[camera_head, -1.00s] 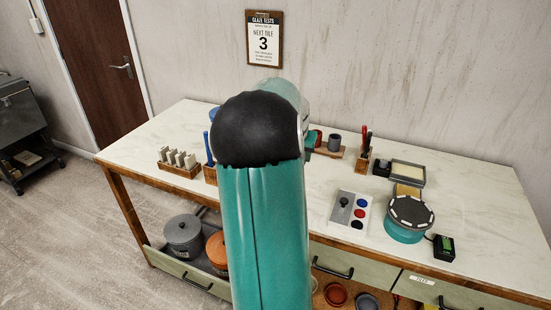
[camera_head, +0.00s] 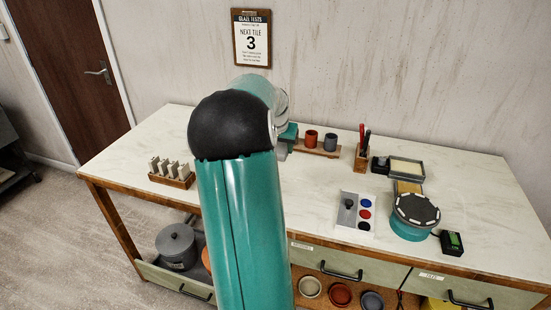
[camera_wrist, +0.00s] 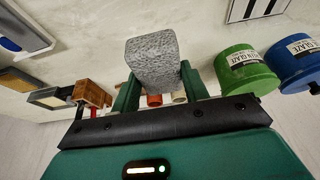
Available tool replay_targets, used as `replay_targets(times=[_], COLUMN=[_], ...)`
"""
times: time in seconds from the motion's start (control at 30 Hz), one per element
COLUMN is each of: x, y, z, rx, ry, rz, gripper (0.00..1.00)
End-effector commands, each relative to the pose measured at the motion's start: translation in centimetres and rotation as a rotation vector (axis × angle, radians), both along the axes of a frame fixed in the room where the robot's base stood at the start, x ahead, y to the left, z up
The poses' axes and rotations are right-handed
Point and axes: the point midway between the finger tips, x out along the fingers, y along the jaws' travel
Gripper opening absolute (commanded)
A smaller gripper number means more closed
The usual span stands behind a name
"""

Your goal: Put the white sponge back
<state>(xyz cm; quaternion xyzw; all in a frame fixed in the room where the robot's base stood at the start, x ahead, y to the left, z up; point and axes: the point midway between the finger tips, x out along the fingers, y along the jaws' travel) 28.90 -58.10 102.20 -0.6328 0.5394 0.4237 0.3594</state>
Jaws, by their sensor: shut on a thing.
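The white sponge (camera_wrist: 152,55) shows in the wrist view as a pale grey, speckled block. My gripper (camera_wrist: 160,86) is shut on it, with a green finger on either side, and the sponge sticks out past the fingers. It is held above the pale worktop. In the head view my own arm hides the sponge and most of the gripper.
The worktop (camera_head: 310,190) carries a tile rack (camera_head: 171,172), a cup rack (camera_head: 318,150), a tool holder (camera_head: 362,157), a cream-filled tray (camera_head: 407,178) and a turntable (camera_head: 416,208). Green (camera_wrist: 245,72) and blue (camera_wrist: 295,62) glaze pots stand close right of the gripper.

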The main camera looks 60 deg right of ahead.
Motion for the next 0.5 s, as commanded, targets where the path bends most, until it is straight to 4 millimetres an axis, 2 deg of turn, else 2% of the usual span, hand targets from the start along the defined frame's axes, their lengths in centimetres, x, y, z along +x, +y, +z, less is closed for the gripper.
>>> replay_targets(times=[0.1,0.37,0.5], x=[0.7,3.4,4.6], y=[-2.2,-6.7,-8.4], z=[-1.2,-3.5,-6.2], rx=[-0.001,0.0,0.001], ry=[0.004,0.002,0.003], rz=[-0.006,-0.005,-0.003], gripper=[0.23,0.23,0.23])
